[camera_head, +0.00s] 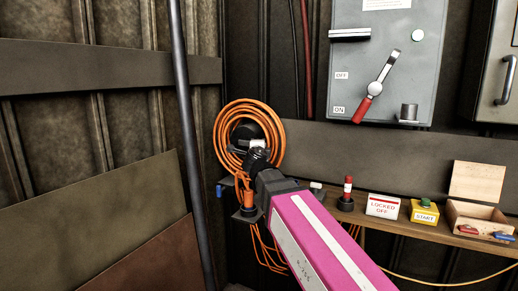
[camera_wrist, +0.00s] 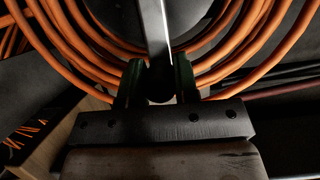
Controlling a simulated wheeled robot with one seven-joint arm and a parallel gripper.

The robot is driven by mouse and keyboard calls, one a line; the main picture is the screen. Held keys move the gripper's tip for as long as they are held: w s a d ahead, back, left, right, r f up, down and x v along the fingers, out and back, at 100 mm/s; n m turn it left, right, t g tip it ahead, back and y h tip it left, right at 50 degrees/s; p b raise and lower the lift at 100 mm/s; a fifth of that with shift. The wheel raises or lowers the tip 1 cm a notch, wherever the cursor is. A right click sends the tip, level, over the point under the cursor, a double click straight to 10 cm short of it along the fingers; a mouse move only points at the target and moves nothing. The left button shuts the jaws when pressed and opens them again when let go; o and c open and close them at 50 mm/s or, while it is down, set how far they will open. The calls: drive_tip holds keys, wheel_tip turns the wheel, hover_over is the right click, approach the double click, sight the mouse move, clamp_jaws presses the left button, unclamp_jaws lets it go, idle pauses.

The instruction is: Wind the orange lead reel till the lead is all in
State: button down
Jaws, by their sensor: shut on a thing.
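The orange lead reel (camera_head: 224,141) is on the wall at the centre left, with several loops of orange lead around a dark hub. In the wrist view the orange coils (camera_wrist: 75,45) fill the upper part, and a pale metal crank arm (camera_wrist: 155,25) runs down from the dark hub. My gripper (camera_wrist: 158,82) is shut on the dark knob at the crank's lower end. In the head view my gripper (camera_head: 258,158) is in front of the reel and hides part of it. Loose orange lead (camera_head: 268,255) hangs below the shelf.
A wooden shelf (camera_head: 440,235) holds a red-and-black post (camera_head: 346,195), a "LOCKED OFF" sign (camera_head: 383,207), a yellow START button box (camera_head: 425,212) and an open wooden box (camera_head: 480,220). A grey switch cabinet (camera_head: 350,60) with a red-handled lever hangs above. A dark pole (camera_head: 188,130) stands at left.

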drive_tip(key=c, duration=0.9)
unclamp_jaws()
drive_tip(key=shift+o, duration=0.2)
drive_tip(key=shift+s, duration=0.1)
drive_tip(key=s, duration=0.7)
drive_tip(key=shift+s, duration=0.15)
